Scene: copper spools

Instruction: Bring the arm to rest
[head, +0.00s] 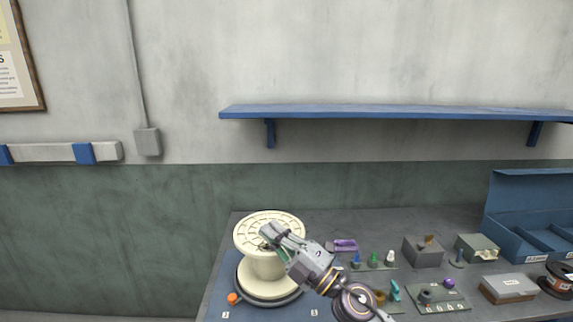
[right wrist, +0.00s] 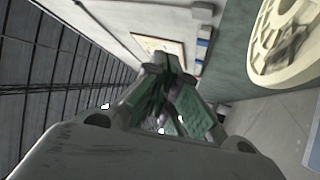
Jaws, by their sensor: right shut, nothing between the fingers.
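My right gripper (head: 270,234) is shut and empty. The spool stands upright on a dark round base (head: 242,288) on a blue mat at the left of the table. In the right wrist view the shut fingers (right wrist: 165,72) point toward the far wall, with nothing between them. The spool's flange (right wrist: 292,60) shows at the upper right there, beside the fingers. My left gripper is not in view.
Right of the arm, the table (head: 330,218) holds small coloured fittings (head: 373,259), a grey box (head: 423,253), a green box (head: 477,247), a pale block (head: 509,287) and a blue bin (head: 525,224). A blue shelf (head: 400,113) hangs above; the wall space between is clear.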

